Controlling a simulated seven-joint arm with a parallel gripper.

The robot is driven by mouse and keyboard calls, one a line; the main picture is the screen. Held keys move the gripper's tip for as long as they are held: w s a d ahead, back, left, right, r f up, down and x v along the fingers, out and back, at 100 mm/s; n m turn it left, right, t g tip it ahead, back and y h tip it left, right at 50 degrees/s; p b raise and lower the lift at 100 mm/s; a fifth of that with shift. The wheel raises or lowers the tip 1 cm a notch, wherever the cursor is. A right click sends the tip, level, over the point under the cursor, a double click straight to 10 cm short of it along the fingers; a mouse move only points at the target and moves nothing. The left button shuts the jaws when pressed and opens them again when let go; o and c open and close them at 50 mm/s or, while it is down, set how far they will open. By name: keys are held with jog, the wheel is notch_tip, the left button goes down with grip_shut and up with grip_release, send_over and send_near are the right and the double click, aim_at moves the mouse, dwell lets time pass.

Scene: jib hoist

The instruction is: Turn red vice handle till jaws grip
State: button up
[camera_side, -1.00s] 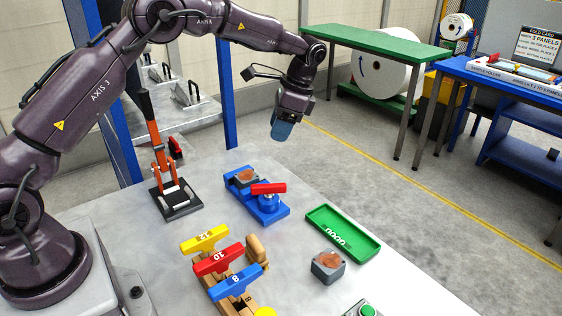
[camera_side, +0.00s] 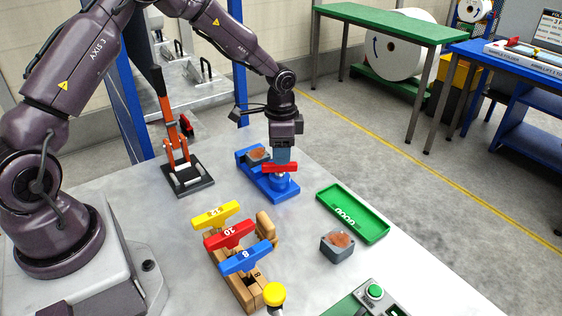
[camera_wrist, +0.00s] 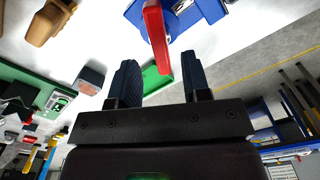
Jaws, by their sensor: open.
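The blue vice (camera_side: 254,173) sits on the grey table, with a brown-topped grey block (camera_side: 258,154) at its far left end. Its red handle (camera_side: 280,168) lies across the round blue hub at the near right end. My gripper (camera_side: 282,160) points down right at the handle in the side view. In the wrist view my gripper (camera_wrist: 158,75) has its two dark fingers apart, and the red handle (camera_wrist: 157,38) reaches into the space between them. The fingers show no contact with it. The vice jaws are partly hidden by my gripper in the side view.
A green tray (camera_side: 353,214) and a loose grey block (camera_side: 338,246) lie to the right. A rack with yellow, red and blue T-handles (camera_side: 229,234) stands in front. An orange-levered toggle clamp (camera_side: 180,165) stands left of the vice.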

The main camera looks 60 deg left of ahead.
jog(key=shift+f, duration=1.85)
grip_shut()
jog(key=shift+m, duration=0.7)
grip_release()
notch_tip(320, 180, up, 13)
